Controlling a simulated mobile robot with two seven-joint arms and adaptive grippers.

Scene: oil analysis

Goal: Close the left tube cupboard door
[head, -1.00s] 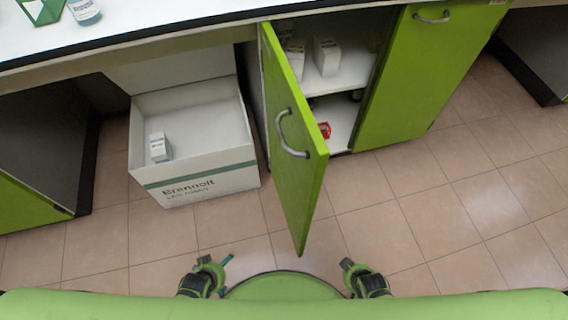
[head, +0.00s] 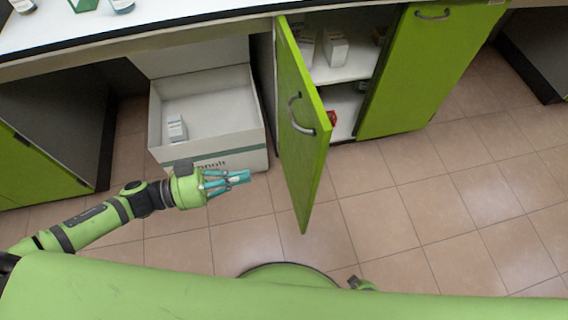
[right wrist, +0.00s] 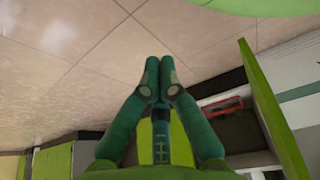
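The left tube cupboard door (head: 302,130) is green with a curved grey handle (head: 298,115). It stands swung out, so the shelves (head: 345,75) inside show. My left gripper (head: 242,177) is extended in front of the white box, to the left of the door and apart from it. Its teal fingers look closed together and hold nothing visible. My right gripper shows in the right wrist view (right wrist: 160,68), its fingertips together and empty. In the head view only a small part of the right arm shows at the bottom edge. The door also shows in the right wrist view (right wrist: 270,115).
The green right cupboard door (head: 420,75) is shut. A white counter (head: 150,15) runs above. Tiled floor (head: 390,220) is clear at right.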

